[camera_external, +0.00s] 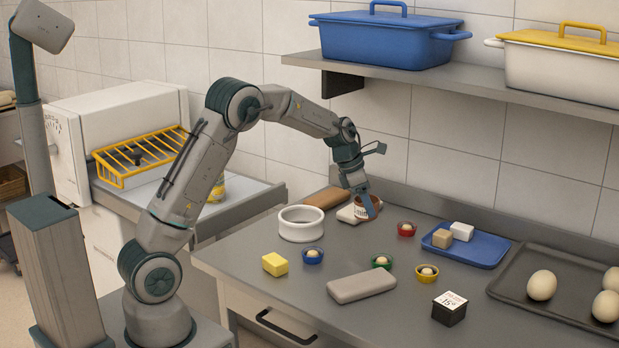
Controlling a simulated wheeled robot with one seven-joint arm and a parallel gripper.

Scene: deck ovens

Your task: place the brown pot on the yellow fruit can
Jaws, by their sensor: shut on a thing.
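The brown pot (362,210), a small reddish-brown pot with a white label, is between the fingers of my gripper (366,203) at the back of the steel counter. My gripper points down and is shut on it. Whether the pot touches the counter or the grey block beside it, I cannot tell. The yellow fruit can (218,188) stands on the lower side surface at the left, behind my arm. My arm hides part of the can. The can is well to the left of my gripper.
A white ring-shaped dish (301,223) stands left of my gripper, with a brown board (327,197) behind it. Small coloured bowls, a yellow block (275,264) and a grey slab (361,286) lie in front. A blue tray (483,252) is to the right. A yellow rack (112,177) is near the can.

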